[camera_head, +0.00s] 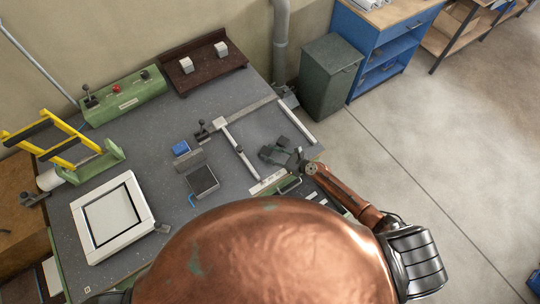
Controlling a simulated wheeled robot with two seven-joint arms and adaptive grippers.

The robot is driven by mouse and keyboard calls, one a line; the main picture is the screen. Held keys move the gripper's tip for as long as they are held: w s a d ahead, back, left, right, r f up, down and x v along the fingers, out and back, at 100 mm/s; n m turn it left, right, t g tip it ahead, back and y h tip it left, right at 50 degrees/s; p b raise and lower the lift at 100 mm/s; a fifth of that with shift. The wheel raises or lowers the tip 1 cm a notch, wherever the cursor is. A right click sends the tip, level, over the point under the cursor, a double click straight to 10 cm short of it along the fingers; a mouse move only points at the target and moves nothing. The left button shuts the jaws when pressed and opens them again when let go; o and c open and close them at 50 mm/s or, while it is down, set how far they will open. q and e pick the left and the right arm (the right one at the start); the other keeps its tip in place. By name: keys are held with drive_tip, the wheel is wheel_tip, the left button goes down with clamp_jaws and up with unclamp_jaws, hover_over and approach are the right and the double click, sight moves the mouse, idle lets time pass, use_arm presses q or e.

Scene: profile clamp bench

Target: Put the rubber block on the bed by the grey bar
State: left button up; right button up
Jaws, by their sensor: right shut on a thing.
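My right gripper (277,151) is over the right part of the bench, beside a pale rail (238,148). It is shut on a small dark thing, hard to tell from the dark fingers; I cannot confirm it is the rubber block. A long grey bar (250,112) runs slantwise behind the gripper, with a black-knobbed clamp (202,131) at its left end. A second pale rail (297,122) lies to the right. The bed appears to be the area between the rails, partly covered by the gripper. My left gripper is not visible.
A blue block (181,148) and a dark-topped tray (202,181) lie left of the rails. A white frame (112,216), a yellow rack (62,143), a green control box (124,102) and a brown stand (203,66) fill the left and back. The bench's middle left is clear.

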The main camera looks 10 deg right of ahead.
drive_tip(key=shift+f, duration=0.1)
drive_tip(key=shift+f, duration=0.15)
drive_tip(key=o, duration=1.4)
drive_tip(key=shift+r, duration=0.3)
drive_tip(key=v, duration=1.2)
drive_tip(key=shift+f, duration=0.15)
